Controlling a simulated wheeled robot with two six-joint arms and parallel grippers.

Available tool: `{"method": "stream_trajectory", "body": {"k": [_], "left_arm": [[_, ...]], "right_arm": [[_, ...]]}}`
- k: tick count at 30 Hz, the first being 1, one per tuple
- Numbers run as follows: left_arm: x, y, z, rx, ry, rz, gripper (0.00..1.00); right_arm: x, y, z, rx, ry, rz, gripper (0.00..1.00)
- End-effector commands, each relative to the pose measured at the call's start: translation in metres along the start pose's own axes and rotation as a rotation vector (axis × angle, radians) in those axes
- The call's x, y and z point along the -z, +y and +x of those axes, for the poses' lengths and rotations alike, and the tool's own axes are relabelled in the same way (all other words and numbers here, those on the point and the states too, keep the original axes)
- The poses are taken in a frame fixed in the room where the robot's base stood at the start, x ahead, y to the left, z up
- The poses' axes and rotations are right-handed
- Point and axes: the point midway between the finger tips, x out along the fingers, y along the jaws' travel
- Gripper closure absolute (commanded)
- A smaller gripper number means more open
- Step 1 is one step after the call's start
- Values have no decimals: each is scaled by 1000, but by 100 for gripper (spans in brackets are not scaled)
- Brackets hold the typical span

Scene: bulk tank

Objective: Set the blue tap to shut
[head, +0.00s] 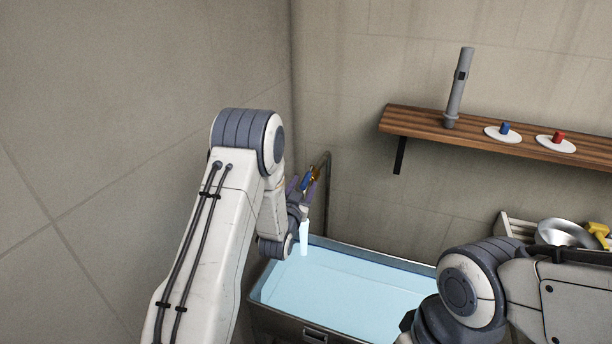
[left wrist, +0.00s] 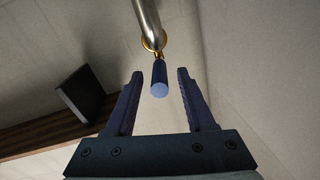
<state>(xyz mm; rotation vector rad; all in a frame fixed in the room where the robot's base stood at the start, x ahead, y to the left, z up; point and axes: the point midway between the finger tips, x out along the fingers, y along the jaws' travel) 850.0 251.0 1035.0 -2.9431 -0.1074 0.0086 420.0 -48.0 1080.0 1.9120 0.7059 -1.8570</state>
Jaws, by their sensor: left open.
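The blue tap (head: 307,180) is on a brass fitting at the end of a grey pipe (head: 328,195) that rises behind the tank. Water (head: 304,238) runs down below it into the tank (head: 345,245), which holds pale blue water. In the left wrist view, the blue tap handle (left wrist: 159,80) points toward the camera, between the two fingers with a gap on each side. My left gripper (head: 300,192) is open around the handle; it also shows in the left wrist view (left wrist: 158,77). The left arm partly hides the tap in the head view. My right gripper is not visible.
A wooden shelf (head: 420,122) on the wall holds a grey cylinder (head: 458,85) and two white discs with a blue knob (head: 504,128) and a red knob (head: 559,138). A metal bowl (head: 562,233) and a yellow item (head: 597,230) are at the right.

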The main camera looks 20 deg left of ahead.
Motion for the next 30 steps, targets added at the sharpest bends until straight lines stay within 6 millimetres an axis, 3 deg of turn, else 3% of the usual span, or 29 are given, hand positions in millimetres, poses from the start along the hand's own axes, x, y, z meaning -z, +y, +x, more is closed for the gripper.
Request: {"method": "stream_trajectory", "body": {"k": [7,17,21,22,30], "left_arm": [[1,0,28,-1,0,0,45],[0,1,31,-1,-2,0,45],[0,0,31,-1,-2,0,95],[0,0,31,-1,-2,0,100],[0,0,31,-1,-1,0,100]], "right_arm": [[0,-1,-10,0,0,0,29],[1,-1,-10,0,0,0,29],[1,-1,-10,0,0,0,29],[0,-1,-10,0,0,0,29],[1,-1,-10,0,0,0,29]]}}
